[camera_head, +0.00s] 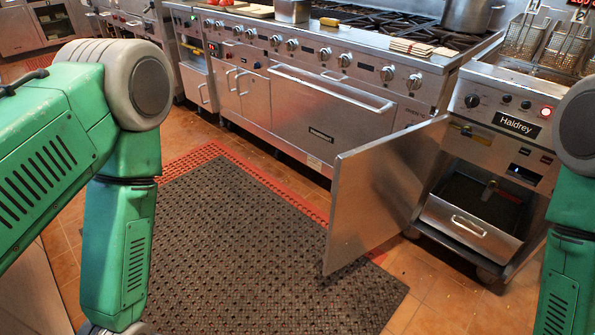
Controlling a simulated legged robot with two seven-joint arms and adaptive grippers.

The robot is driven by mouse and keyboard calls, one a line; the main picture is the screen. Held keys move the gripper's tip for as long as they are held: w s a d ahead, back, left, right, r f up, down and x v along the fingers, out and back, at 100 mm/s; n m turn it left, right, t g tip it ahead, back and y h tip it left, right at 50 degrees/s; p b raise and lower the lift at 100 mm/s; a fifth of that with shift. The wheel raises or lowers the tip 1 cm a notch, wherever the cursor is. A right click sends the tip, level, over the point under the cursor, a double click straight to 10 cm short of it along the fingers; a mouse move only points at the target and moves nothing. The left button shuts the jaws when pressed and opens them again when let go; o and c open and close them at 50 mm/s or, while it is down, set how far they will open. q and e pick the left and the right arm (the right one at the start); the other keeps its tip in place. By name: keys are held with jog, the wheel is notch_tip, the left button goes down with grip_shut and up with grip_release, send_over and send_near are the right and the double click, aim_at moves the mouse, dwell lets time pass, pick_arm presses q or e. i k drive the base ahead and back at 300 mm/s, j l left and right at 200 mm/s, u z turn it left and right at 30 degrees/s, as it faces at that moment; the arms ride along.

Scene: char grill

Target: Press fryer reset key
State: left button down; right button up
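The fryer (500,125) stands at the right, with a black "Haidrey" label on its sloped front panel. A dark knob (472,101), small black knobs and a red-lit switch (546,112) sit on that panel. Its cabinet door (385,195) is swung wide open to the left. I cannot tell which part is the reset key. Both my green arms show at the sides, but neither gripper is in view.
A steel range (320,105) with a row of knobs runs left of the fryer, and a pot (467,14) stands on it. Fry baskets (545,42) sit atop the fryer. A dark mat (240,245) covers the tiled floor. The open door juts into the floor space.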

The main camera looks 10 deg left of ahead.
aim_at(545, 160)
jog(key=i+j+u, duration=0.2)
jog(key=u, duration=0.2)
jog(key=i+j+u, duration=0.1)
jog(key=i+u, duration=0.35)
jog(key=i+j+z, duration=0.1)
jog(key=i+z, duration=0.2)
jog(key=i+j+z, duration=0.15)
jog(key=i+z, duration=0.2)
jog(key=i+j+z, duration=0.15)
jog(key=z, duration=0.3)
jog(key=i+j+z, duration=0.25)
jog(key=z, duration=0.25)
jog(key=i+j+z, duration=0.1)
jog(key=j+z, duration=0.2)
jog(key=z, duration=0.15)
jog(key=i+j+z, duration=0.1)
jog(key=j+z, duration=0.55)
jog(key=z, duration=0.25)
